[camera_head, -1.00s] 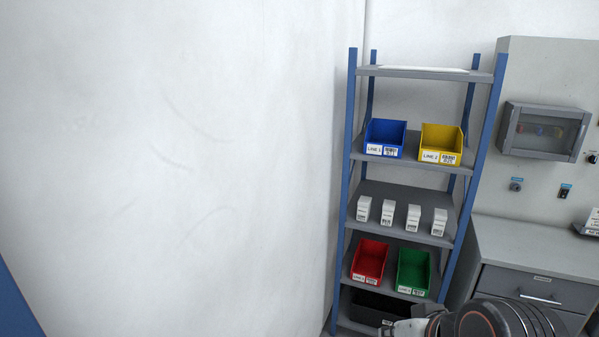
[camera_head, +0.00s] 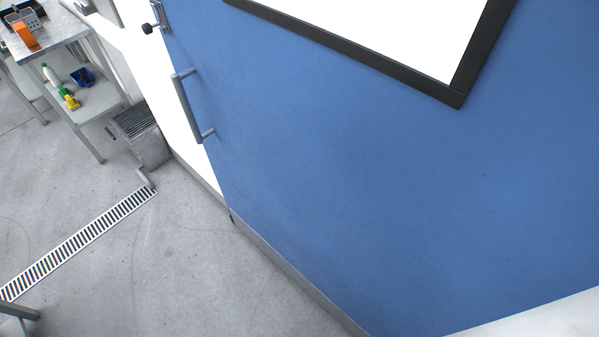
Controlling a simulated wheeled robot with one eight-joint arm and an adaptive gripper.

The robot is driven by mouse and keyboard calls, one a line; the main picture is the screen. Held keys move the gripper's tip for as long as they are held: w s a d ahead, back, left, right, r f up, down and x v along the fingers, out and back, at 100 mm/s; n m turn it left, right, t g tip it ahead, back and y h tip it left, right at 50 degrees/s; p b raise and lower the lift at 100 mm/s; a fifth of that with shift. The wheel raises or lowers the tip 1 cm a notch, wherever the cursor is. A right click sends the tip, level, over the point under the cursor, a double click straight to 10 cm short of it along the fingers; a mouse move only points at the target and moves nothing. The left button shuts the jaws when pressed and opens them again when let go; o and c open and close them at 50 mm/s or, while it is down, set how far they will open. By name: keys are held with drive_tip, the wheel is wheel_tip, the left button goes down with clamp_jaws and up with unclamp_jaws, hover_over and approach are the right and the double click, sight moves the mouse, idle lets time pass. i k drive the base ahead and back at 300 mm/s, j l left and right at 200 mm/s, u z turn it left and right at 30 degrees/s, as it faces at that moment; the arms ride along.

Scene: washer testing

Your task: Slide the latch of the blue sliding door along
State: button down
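The blue sliding door (camera_head: 380,190) fills the middle and right of the head view. It has a grey bar handle (camera_head: 186,108) near its left edge. Above the handle, at the top edge of the picture, is a small metal latch (camera_head: 157,16) with a dark knob (camera_head: 148,28) at its left. Whether the latch is engaged is too small to tell. My gripper is not in this view, so its state and its distance from the latch do not show.
A black-framed white panel (camera_head: 463,99) is on the door. At left stand a metal table (camera_head: 75,30) with items on it and a grey slatted box (camera_head: 140,135) on the floor. A drain grate (camera_head: 80,243) crosses the floor. The grey floor (camera_head: 190,275) before the door is clear.

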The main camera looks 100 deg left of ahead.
sight(147, 29)
drive_tip(key=u, duration=3.35)
